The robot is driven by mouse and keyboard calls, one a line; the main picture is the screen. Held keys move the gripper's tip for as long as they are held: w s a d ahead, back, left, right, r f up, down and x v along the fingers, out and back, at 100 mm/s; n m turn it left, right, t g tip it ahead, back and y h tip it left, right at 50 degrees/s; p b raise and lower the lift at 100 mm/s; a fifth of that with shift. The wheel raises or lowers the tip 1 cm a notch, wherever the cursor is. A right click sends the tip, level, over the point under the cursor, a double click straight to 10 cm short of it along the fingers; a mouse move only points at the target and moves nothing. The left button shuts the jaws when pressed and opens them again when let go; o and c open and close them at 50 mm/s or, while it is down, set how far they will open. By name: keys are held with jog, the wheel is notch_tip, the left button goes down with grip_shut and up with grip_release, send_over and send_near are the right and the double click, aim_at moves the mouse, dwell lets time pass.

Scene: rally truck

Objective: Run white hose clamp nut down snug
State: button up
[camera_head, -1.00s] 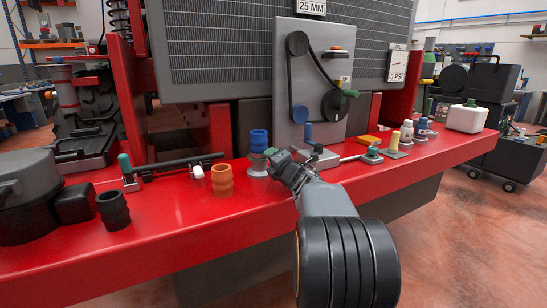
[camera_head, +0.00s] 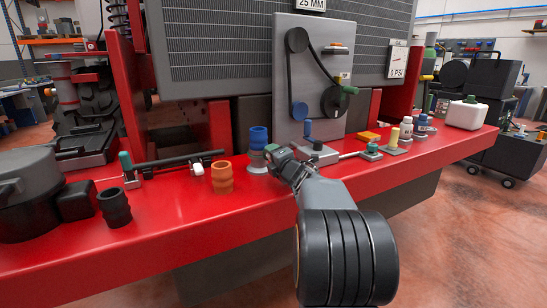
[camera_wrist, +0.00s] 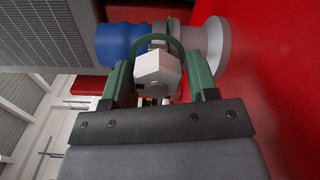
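The white hose clamp nut (camera_wrist: 158,70) sits between the two green fingers of my gripper (camera_wrist: 160,78) in the wrist view. The fingers appear to touch it on both sides. Just beyond it, a grey clamp band (camera_wrist: 159,40) goes around the blue hose (camera_wrist: 122,42), which joins a grey flanged fitting (camera_wrist: 216,44). In the head view the blue hose (camera_head: 258,138) stands upright on the bench, with my gripper (camera_head: 276,154) at its right side. My gripper hides the nut in that view.
The red bench (camera_head: 160,215) also holds an orange hose (camera_head: 222,177), a black hose (camera_head: 114,207) and a small white piece (camera_head: 197,169). A grey panel with pulleys (camera_head: 318,80) rises behind my gripper. A grey block with a blue knob (camera_head: 318,150) stands close right.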

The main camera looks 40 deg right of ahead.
jog(key=shift+o, duration=1.3)
jog(key=shift+r, duration=0.1)
jog(key=s+a+p, duration=0.1)
jog(key=s+a, duration=0.1)
jog(key=s, duration=1.1)
jog(key=shift+s+p, duration=0.3)
jog(key=shift+s, duration=0.05)
jog(key=a+r+m+g+h+p, duration=0.3)
jog(key=a+r+m+g+p, duration=0.4)
jog(key=m+p, duration=0.7)
jog(key=s+a+m+g+y+p, duration=0.2)
jog(key=s+a+p, duration=0.3)
jog(key=a, duration=0.4)
jog(key=s+a+r+m+g+y+p, duration=0.1)
jog(key=s+a+m+g+y+p, duration=0.2)
jog(key=a, duration=0.6)
jog(key=s+g+p, duration=0.2)
jog(key=s+p, duration=0.1)
jog(key=shift+r+y, duration=0.3)
jog(key=shift+y, duration=0.1)
